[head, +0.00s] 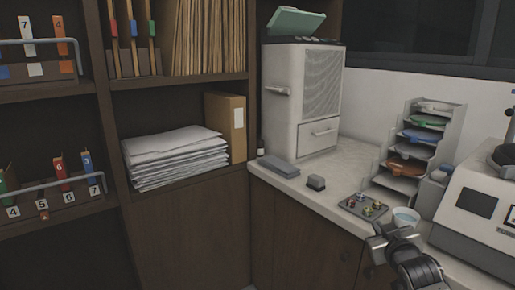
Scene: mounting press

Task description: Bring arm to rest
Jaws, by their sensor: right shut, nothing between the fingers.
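My right gripper (379,244) is at the lower right of the head view, in front of the counter's front edge. It is shut and holds nothing. My right arm comes in from the bottom edge. My left gripper is not in view.
The pale counter (325,199) carries a white cabinet machine (303,95), a stepped rack of coloured trays (415,150), a small grey block (316,183) and a white machine with a dark screen (478,205) at right. Dark shelves (180,85) with papers and folders fill the left.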

